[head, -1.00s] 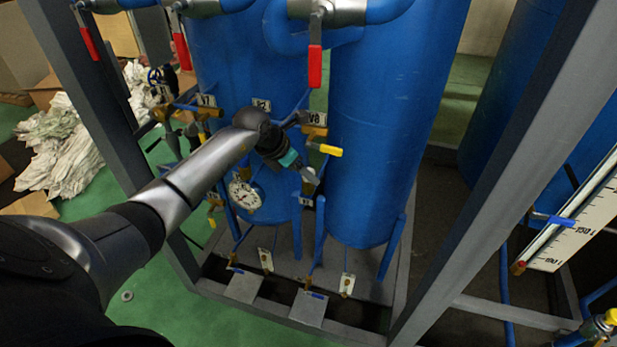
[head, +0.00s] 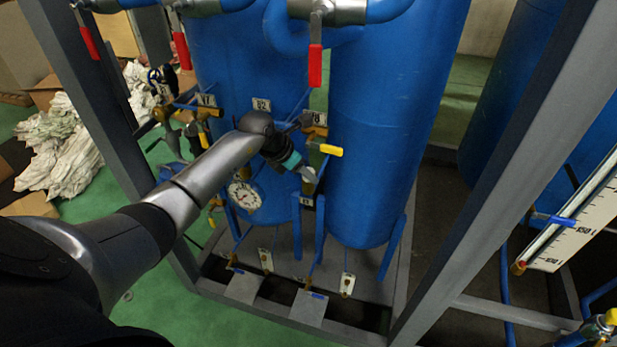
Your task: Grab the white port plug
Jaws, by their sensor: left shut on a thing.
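My left arm reaches in from the left to the front of the blue tanks. Its gripper (head: 307,175) is at the gap between the two tanks, just below a yellow-handled valve. It is shut on a small pale thing at its fingertips, which looks like the white port plug (head: 309,173). The plug is tiny here and mostly hidden by the fingers, so its shape is not clear. My right gripper is not in view.
A yellow valve handle (head: 331,150) is close above the gripper. A round gauge (head: 244,196) is left of it, on the left tank (head: 235,60). The right tank (head: 375,140) stands close on the right. A grey frame post (head: 500,150) slants across the right side.

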